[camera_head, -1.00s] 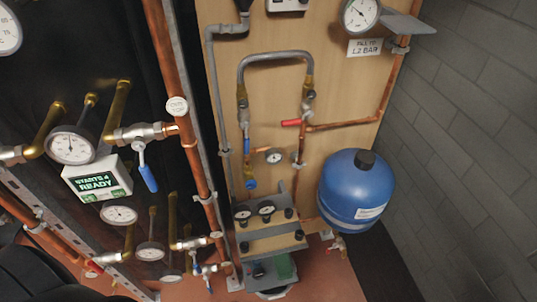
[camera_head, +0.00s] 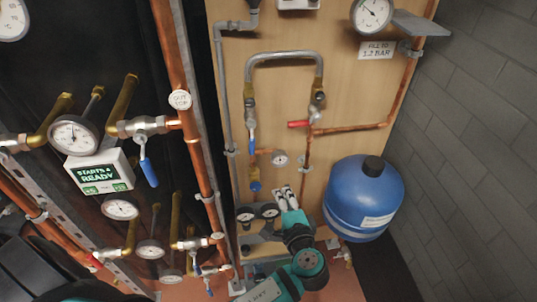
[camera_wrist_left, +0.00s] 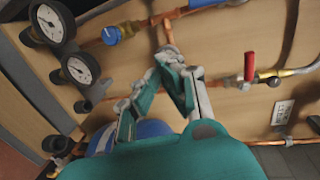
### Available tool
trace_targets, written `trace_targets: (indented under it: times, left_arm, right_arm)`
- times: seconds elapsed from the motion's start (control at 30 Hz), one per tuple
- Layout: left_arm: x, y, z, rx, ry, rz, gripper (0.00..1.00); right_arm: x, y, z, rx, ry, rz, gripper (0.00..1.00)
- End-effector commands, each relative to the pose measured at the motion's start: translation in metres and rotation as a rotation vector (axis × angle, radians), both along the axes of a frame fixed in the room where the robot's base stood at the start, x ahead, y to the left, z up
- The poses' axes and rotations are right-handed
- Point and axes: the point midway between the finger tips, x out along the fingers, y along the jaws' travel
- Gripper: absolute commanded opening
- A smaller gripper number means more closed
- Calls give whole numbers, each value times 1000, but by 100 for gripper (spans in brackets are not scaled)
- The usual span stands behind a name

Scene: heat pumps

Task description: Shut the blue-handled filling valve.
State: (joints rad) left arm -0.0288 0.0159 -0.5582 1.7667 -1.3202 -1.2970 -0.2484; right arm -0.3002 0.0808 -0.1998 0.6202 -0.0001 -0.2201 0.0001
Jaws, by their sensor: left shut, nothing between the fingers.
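The filling valve's blue handle (camera_head: 252,140) points down along the pipe below the left end of the grey hose loop (camera_head: 284,57) on the wooden panel. In the left wrist view, a bit of blue (camera_wrist_left: 203,3) shows at the top edge and may be this handle. My left gripper (camera_head: 284,194) is teal, shut and empty, in front of the panel, below and to the right of the handle and apart from it. Its fingers also show in the left wrist view (camera_wrist_left: 167,57). My right gripper is not in view.
A red handle (camera_head: 299,124) sits right of the blue one. A blue cap (camera_head: 255,186), a small gauge (camera_head: 280,158) and two lower gauges (camera_head: 257,213) are near my gripper. A blue vessel (camera_head: 362,200) stands right. Another blue lever (camera_head: 149,172) hangs on the left pipework.

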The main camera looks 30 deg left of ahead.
Motion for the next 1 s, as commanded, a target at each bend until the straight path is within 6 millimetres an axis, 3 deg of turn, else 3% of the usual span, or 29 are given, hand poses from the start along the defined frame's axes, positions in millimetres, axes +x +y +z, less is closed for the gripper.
trace_targets:
  times: [0.1,0.23,0.67,0.83,1.0]
  left_arm:
    - [9,-10,32,100,-71,-7,0]
    - [11,-15,50,155,-110,-6,0]
    - [13,-15,55,170,-119,-5,0]
    - [27,-4,57,171,-119,-5,0]
    - [53,19,59,173,-119,-4,0]
  right_arm:
    - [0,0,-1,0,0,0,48]
    - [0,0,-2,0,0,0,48]
    - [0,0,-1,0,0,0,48]
    - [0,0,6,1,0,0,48]
    - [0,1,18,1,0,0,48]
